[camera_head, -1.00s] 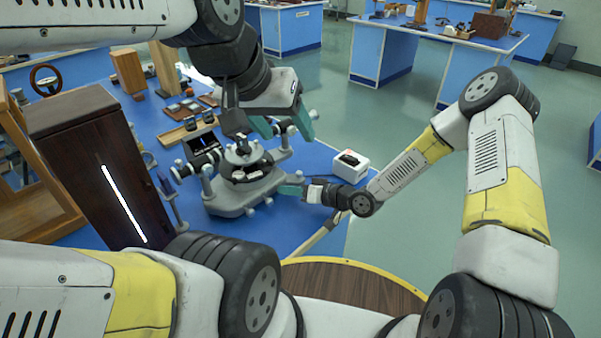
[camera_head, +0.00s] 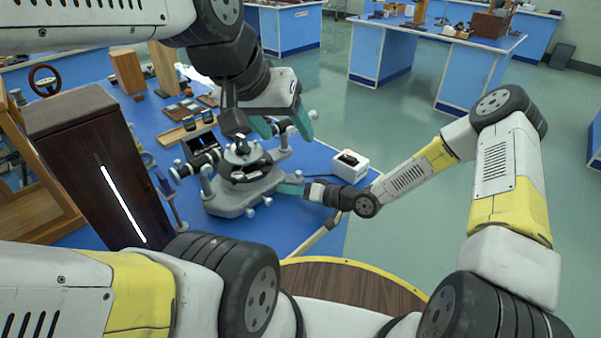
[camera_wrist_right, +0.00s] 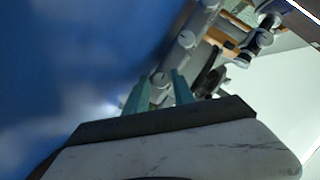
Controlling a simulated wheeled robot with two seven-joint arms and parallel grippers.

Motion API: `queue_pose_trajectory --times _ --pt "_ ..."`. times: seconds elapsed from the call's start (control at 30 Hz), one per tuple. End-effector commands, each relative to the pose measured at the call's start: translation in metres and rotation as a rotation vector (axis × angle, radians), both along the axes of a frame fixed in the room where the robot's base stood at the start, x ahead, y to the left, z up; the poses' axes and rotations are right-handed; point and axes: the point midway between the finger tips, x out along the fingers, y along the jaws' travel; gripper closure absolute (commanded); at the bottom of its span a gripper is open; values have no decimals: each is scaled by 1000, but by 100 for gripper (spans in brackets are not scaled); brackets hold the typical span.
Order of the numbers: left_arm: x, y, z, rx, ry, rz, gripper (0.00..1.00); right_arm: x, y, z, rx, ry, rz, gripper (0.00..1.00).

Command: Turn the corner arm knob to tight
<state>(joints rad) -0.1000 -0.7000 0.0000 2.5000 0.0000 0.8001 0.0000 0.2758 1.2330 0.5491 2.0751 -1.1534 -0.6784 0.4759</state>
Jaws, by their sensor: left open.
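The grey spectrometer (camera_head: 233,199) stands on the blue bench, with small pale knobs on its base and arms. My right gripper (camera_head: 291,190) is low at its right side, close to a pale knob (camera_head: 267,201) at the base's near right corner. In the right wrist view, my right gripper's two teal fingers (camera_wrist_right: 161,85) are apart, with a round grey knob (camera_wrist_right: 160,79) showing between their tips. I cannot tell whether they touch it. My left gripper (camera_head: 283,125) is open and empty above the back right of the spectrometer.
A dark wooden cabinet (camera_head: 85,165) with a bright slit stands left of the spectrometer. A white box (camera_head: 349,167) with a dark top sits at the bench's right side. Small trays (camera_head: 188,130) lie behind. Open floor lies to the right.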

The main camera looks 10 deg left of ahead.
Motion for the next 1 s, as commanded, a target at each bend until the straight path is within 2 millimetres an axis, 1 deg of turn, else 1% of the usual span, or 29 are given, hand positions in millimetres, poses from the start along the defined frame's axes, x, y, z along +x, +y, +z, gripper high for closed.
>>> queue_pose_trajectory --times 0.23,0.33,0.43,0.6,0.73,0.87,1.0 --pt "0 0 0 0 0 0 37 0 1 1 2 -3 0 70" --pt "0 0 0 0 0 0 37 0 -4 2 3 -3 0 70" --pt "0 0 0 0 0 0 37 -3 -15 6 2 -2 -2 70" --pt "0 0 0 0 0 0 37 -9 -44 14 1 -2 -3 70" --pt "0 0 0 0 0 0 37 -14 -62 18 1 -3 -3 70" --pt "0 0 0 0 0 0 37 -17 -71 21 1 -1 -1 70" --pt "0 0 0 0 0 0 37 -18 -73 22 2 -2 0 70"
